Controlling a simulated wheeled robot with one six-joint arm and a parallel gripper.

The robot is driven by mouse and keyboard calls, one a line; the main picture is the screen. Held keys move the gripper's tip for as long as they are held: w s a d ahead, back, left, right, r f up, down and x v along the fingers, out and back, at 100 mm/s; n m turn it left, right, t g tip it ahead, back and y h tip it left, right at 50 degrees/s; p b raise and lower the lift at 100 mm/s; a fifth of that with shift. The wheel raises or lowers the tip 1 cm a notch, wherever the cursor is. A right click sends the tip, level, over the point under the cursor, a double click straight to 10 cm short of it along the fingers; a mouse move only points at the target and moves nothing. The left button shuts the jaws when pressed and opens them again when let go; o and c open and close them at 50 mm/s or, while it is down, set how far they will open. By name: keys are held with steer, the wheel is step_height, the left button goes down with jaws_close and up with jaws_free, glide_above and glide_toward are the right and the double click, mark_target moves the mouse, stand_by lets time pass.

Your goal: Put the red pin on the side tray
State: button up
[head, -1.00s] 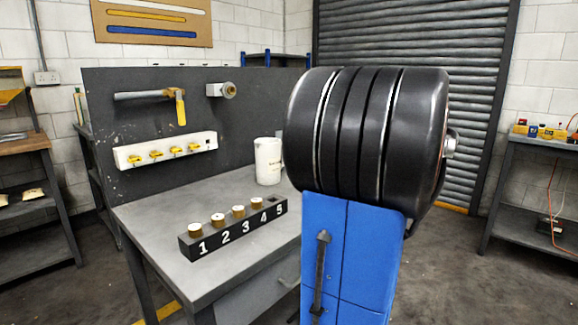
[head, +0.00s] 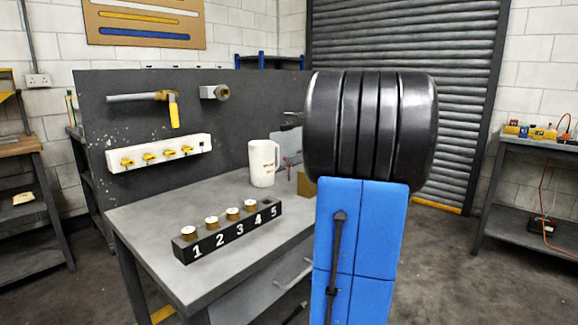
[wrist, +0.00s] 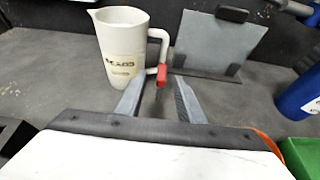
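In the wrist view a small red piece (wrist: 162,75), probably the red pin, shows between the two fingers of my gripper (wrist: 159,80), beside the white jug's handle. The fingers stand apart with a visible gap, and I see neither finger clearly touching the red piece. What the piece stands on is unclear. I cannot identify the side tray in either view.
A white jug (head: 263,163) stands on the grey bench (head: 150,210), near a numbered black block (head: 228,234) holding several brass pieces. In the wrist view a grey plate (wrist: 220,42) stands upright behind; a blue cylinder (wrist: 300,95) and green object (wrist: 302,157) are at right.

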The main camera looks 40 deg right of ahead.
mark_target(289, 170)
steer(key=shift+x, duration=2.6)
steer(key=shift+d+f, duration=0.1)
steer(key=shift+d, duration=0.05)
steer(key=shift+c, duration=0.6)
jaws_close()
